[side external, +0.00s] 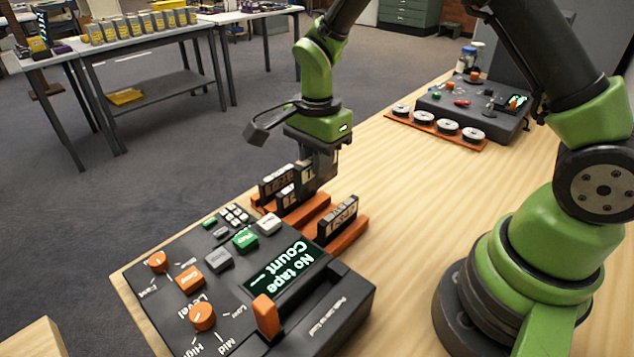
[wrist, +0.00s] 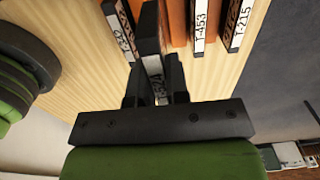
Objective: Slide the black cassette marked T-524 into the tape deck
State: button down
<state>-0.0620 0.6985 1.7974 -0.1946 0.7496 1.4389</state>
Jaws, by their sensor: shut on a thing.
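My gripper (side external: 318,180) points down over the orange rack (side external: 348,236). It is shut on a black cassette whose white label appears to read T-524 (wrist: 156,82). The held cassette (side external: 306,172) stands upright, between its rack neighbours. Its top looks higher than theirs; its lower part is hidden, so I cannot tell whether it is clear of the rack. The tape deck (side external: 335,325) is in front in the side view. Its screen (side external: 287,268) reads "No tape" and "Count". I cannot make out the deck's opening clearly.
Cassettes T-453 (wrist: 200,22) and T-215 (wrist: 238,24) stand on one side of the held cassette. A partly readable one (wrist: 121,32) stands on the other. Another control unit (side external: 478,108) and an orange tray of round reels (side external: 436,126) are farther back. Bare table lies right of the rack.

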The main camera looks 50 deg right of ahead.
jog(key=s+a, duration=0.1)
jog(key=a, duration=0.2)
jog(key=s+a+r, duration=0.1)
jog(key=s+a, duration=0.1)
jog(key=s+a+r, duration=0.1)
jog(key=a, duration=0.2)
jog(key=shift+s+a, duration=0.25)
jog(key=shift+a, duration=0.05)
jog(key=shift+s+a+f, duration=0.5)
jog(key=shift+s+a, duration=0.6)
jog(key=shift+s, duration=0.2)
jog(key=shift+s+a+f, duration=0.5)
jog(key=shift+s+a, duration=0.6)
jog(key=shift+s, duration=0.15)
jog(key=shift+s+a+f, duration=0.5)
jog(key=shift+s+a, duration=0.6)
jog(key=shift+s, duration=0.2)
jog(key=shift+f, duration=0.1)
jog(key=shift+f, duration=0.7)
jog(key=shift+f, duration=0.1)
jog(key=shift+f, duration=0.55)
jog(key=shift+f, duration=0.25)
